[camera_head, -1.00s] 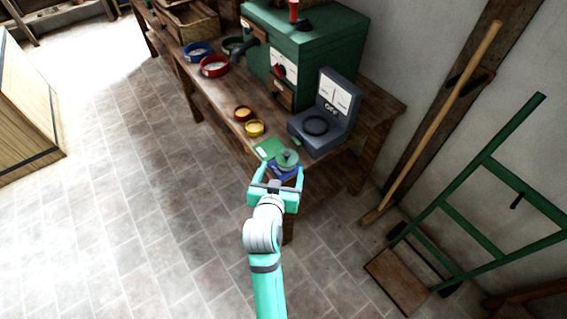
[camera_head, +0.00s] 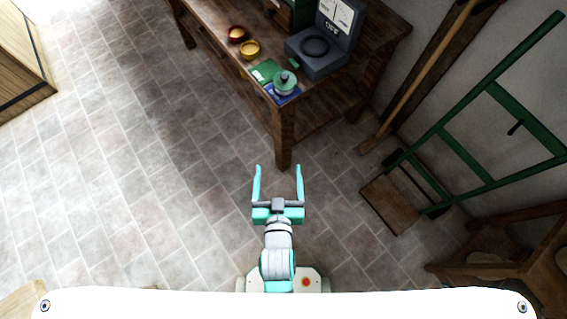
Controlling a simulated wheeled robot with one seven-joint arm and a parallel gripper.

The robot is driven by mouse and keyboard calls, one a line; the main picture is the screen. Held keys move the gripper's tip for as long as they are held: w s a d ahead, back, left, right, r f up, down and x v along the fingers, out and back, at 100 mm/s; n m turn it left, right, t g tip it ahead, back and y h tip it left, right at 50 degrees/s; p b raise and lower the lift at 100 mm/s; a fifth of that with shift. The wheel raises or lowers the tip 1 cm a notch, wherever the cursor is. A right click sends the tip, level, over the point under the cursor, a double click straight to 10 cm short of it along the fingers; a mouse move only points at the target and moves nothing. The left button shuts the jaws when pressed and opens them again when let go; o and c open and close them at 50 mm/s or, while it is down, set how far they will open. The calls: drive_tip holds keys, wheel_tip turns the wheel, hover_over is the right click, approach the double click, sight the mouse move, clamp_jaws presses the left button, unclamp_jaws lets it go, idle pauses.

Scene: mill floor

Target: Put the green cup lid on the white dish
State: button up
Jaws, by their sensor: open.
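The green cup lid (camera_head: 285,78) is a small round green piece with a knob, near the front corner of the wooden table. It sits on a pale, cup-like body over a blue flat item (camera_head: 282,98). I cannot tell exactly what is under the lid. I cannot make out a separate white dish in this view. My gripper (camera_head: 279,169) is open and empty, its two teal fingers apart. In the picture it is below the table corner, clear of the lid.
A green hand truck (camera_head: 480,120) is at right. The tiled floor at left is clear.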

drive_tip(key=s+r, duration=0.2)
drive_tip(key=s, duration=0.6)
drive_tip(key=s+d+r+t, duration=0.1)
drive_tip(key=s+r, duration=0.1)
drive_tip(key=s, duration=0.5)
drive_tip(key=shift+s+d+r, duration=0.15)
drive_tip(key=shift+s+d, duration=0.1)
drive_tip(key=shift+s, duration=0.1)
